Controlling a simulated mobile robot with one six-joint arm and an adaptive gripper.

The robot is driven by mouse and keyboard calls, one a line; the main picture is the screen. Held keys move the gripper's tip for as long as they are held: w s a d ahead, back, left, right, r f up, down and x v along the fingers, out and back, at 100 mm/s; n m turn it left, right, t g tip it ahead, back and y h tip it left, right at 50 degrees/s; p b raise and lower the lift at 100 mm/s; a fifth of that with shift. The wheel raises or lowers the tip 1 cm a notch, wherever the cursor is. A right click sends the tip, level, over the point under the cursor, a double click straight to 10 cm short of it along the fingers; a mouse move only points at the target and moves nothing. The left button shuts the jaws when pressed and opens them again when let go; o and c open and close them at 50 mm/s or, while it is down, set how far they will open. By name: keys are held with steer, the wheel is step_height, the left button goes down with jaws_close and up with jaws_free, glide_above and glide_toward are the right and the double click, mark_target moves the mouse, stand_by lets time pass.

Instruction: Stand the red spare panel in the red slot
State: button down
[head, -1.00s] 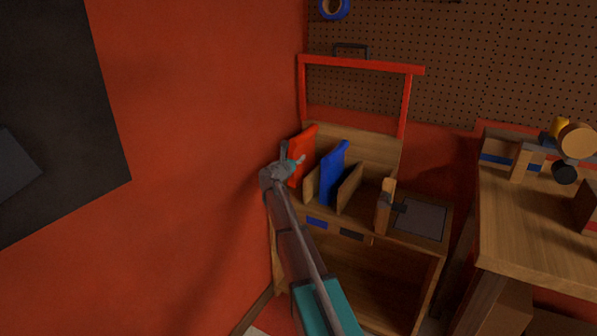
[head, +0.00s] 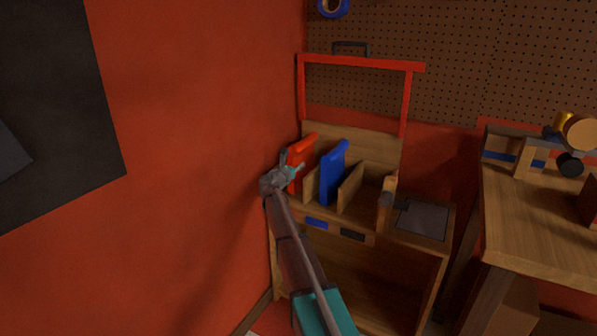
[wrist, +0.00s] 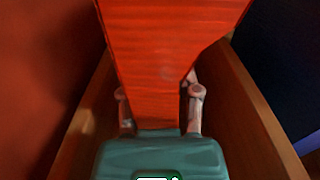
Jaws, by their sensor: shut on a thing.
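The red spare panel (head: 303,148) stands upright at the left end of the wooden rack, left of a wooden divider (head: 311,183). My gripper (head: 292,173) is shut on its near edge. In the wrist view the red panel (wrist: 165,55) stretches away between the two fingers of my gripper (wrist: 160,100), with a wooden wall on each side. The panel is between these walls, in the leftmost compartment. Its lower edge is hidden, so I cannot tell whether it touches the slot floor. No red slot label shows; my arm covers that part of the rack front.
A blue panel (head: 333,172) stands in the neighbouring compartment. Blue (head: 316,223) and black (head: 353,236) labels mark the rack front. The red wall (head: 200,150) is close on the left. A red frame (head: 360,64) rises behind the rack. A workbench (head: 545,225) stands at right.

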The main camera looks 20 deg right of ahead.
steer(key=shift+f, duration=0.3)
steer(key=shift+c, duration=1.5)
jaws_free()
steer(key=shift+r, duration=0.1)
steer(key=v, duration=1.2)
steer(key=shift+s, duration=0.15)
